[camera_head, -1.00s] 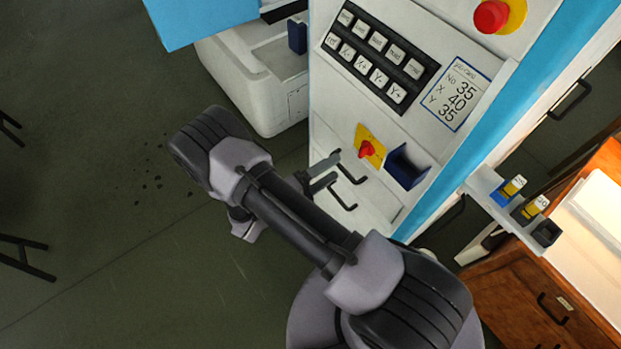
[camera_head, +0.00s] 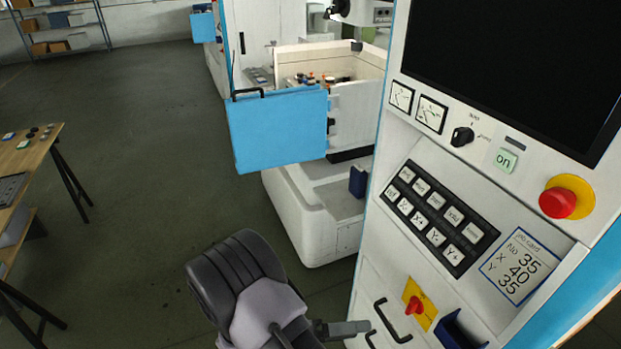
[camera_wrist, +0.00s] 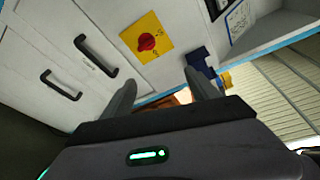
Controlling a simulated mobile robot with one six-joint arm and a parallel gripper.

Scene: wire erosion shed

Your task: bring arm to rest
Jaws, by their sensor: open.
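My gripper (camera_head: 346,329) shows at the bottom of the head view, in front of the lower front of the machine console (camera_head: 400,150). In the wrist view its two fingers (camera_wrist: 160,97) stand apart with nothing between them. They point toward the console's lower front, with the red switch on a yellow plate (camera_wrist: 148,42) and two black handles ahead. My arm is folded low in the head view, and most of it lies below the picture edge. No contact between the fingers and the console can be made out.
The console bears a key panel (camera_head: 440,215), a red stop button (camera_head: 558,203) and a blue holder (camera_head: 460,330). A blue door (camera_head: 280,128) stands open on the machine behind. A wooden table (camera_head: 35,150) stands at left. The floor (camera_head: 150,150) between is clear.

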